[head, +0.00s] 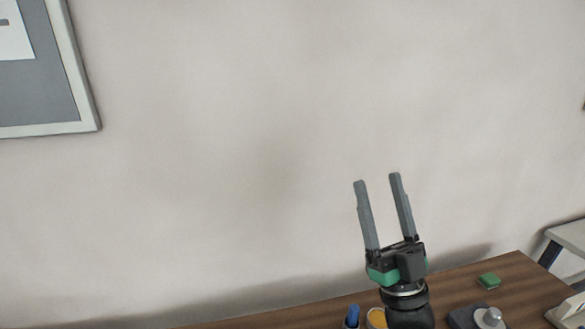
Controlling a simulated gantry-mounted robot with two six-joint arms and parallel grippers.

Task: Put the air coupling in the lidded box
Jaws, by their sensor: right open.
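My right gripper (377,179) points upward in front of the bare wall, above the back of the wooden table. Its two long grey fingers are apart with nothing between them. My left gripper is out of view. I cannot make out the air coupling or the lidded box for certain. Most of the table lies below the picture.
The wooden table (455,284) shows only along the bottom right. A green block (489,281) lies near its back edge. A dark block with a grey knob (490,317), a blue item (353,315) and an orange-topped round item (377,318) are cut off below.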

